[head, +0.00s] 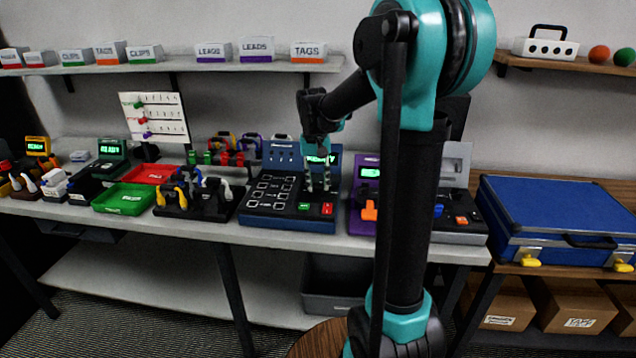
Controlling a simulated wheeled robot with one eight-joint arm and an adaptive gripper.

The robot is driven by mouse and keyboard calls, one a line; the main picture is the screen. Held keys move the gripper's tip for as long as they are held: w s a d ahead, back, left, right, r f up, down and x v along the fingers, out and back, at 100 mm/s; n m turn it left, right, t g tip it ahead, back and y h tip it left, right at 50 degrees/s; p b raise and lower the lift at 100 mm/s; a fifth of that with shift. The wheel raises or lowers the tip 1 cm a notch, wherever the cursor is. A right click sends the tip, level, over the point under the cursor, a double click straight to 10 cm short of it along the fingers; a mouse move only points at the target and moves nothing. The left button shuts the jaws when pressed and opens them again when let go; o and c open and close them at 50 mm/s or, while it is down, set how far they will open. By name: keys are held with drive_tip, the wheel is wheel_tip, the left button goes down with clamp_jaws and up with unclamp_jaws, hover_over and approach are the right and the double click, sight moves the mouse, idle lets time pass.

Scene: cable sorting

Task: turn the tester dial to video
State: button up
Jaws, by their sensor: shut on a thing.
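The blue tester (262,222) stands on the bench in the middle of the head view. It has a dark panel of outlined sockets, a lit green display (322,158) partly behind my gripper, and a green button (304,207) and a red button (327,209) at the front. My gripper (318,187) points down at the right part of the tester's panel, behind the buttons. Its fingers are shut on the dial, which is largely hidden between them. The dial's pointer and its labels are too small and covered to read.
A purple device (362,190) with an orange part stands close right of the tester, partly behind my arm. A rack of connectors (196,207) and a green tray (122,199) lie left. A blue case (555,205) is at the right. Labelled boxes line the shelf (190,67) above.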

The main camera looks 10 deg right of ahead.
sight(315, 183)
drive_tip(key=shift+a, duration=0.1)
idle(0.3)
drive_tip(key=o, duration=1.1)
drive_tip(key=shift+o, duration=0.2)
drive_tip(key=shift+r, duration=0.1)
wheel_tip(315, 183, up, 12)
drive_tip(key=shift+a, duration=0.35)
drive_tip(key=shift+s, duration=0.1)
